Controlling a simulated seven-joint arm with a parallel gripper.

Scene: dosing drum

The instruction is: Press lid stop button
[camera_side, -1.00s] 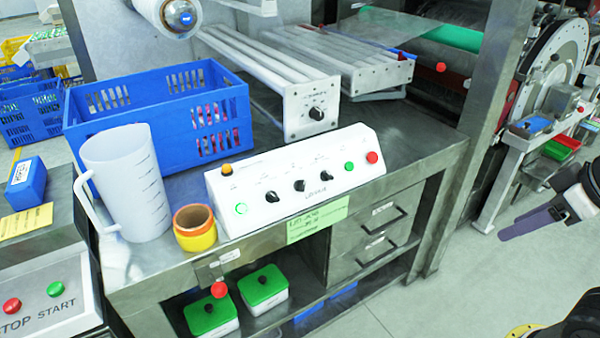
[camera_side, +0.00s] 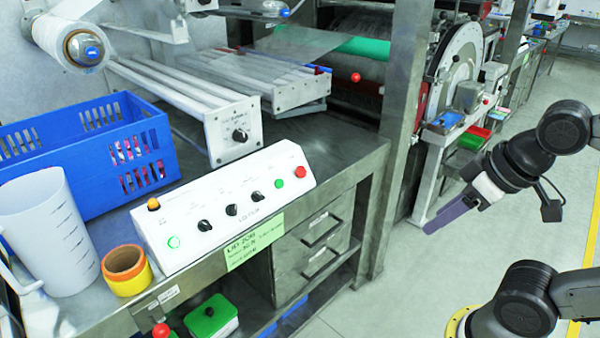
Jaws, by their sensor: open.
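A white sloped control panel (camera_side: 222,213) stands on the front edge of the metal bench. At its right end are a red button (camera_side: 300,172) and a green button (camera_side: 278,184). Black knobs run along its middle, and a lit green button (camera_side: 173,242) and an orange button (camera_side: 153,204) are at its left. The button labels are too small to read. My gripper (camera_side: 432,226), with long purple fingers, is open and empty. It hangs over the floor to the right of the bench, well apart from the panel.
A blue crate (camera_side: 100,195), a white jug (camera_side: 50,235) and a yellow tape roll (camera_side: 126,270) are left of the panel. A metal post (camera_side: 405,140) rises at the bench's right end. Floor between gripper and bench is clear.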

